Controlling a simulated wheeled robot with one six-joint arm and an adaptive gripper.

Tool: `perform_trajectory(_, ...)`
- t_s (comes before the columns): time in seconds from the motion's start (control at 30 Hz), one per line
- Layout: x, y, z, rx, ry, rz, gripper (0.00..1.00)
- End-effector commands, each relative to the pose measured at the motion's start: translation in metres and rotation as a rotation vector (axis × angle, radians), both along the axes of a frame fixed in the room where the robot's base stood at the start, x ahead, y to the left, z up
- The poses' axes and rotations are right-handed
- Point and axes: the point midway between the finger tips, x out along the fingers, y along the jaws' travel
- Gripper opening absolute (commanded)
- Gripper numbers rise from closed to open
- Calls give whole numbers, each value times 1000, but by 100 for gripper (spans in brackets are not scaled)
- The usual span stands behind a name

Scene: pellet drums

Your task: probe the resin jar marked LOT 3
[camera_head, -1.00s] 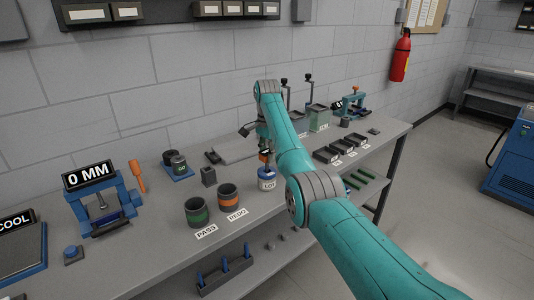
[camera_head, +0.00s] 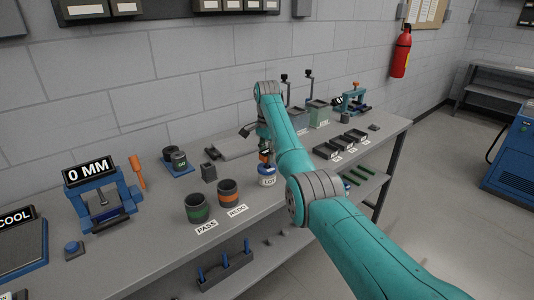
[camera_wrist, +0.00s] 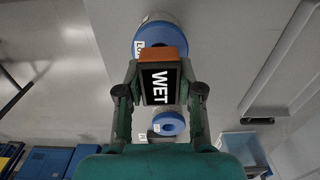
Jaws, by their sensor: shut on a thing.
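My gripper (camera_wrist: 160,92) is shut on a probe with an orange body (camera_wrist: 163,53) and a dark display reading WET (camera_wrist: 160,84). In the head view the probe's orange part (camera_head: 264,155) is just above a white jar with a blue rim (camera_head: 267,177). That jar's label starts with LOT; I cannot read its number. In the wrist view a jar with a blue ring (camera_wrist: 157,35) is partly hidden behind the probe, and a second such jar (camera_wrist: 168,123) shows between the fingers. The probe's tip is hidden, so I cannot tell how deep it reaches.
A green-banded cup (camera_head: 197,208) by a PASS card and an orange-banded cup (camera_head: 228,192) by a REDO card stand left of the jar. A blue press (camera_head: 104,205) under a 0 MM display is further left. Dark trays (camera_head: 340,145) lie to the right.

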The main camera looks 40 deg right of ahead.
Motion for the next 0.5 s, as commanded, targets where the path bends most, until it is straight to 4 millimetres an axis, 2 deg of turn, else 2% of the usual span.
perform_trajectory(0.5, 0, 0, -9, 0, -1, 0, 0)
